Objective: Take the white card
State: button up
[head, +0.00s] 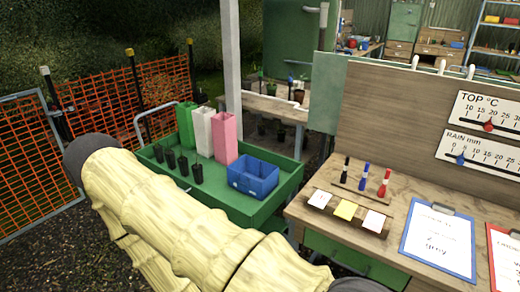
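A small wooden rack (361,228) on the workbench holds a row of cards. A pale, whitish card (319,199) with a small mark is at its left, a yellow card (345,210) is in the middle and a white card (374,221) is at its right. The left card may have a pinkish tint. My arm, in a pale yellow sleeve, crosses the lower left of the head view. Its fingers do not show, so I cannot see my gripper or what it holds.
Black, blue and red markers (364,177) stand behind the rack. A blue clipboard (439,240) lies to its right, with a red clipboard (505,258) beyond. A green cart (250,206) on the left carries a blue crate (253,178), tall containers and small black pots.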

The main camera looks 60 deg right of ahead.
aim_at(320, 199)
jog(key=u, duration=0.4)
jog(key=i, duration=1)
jog(key=z, duration=2.3)
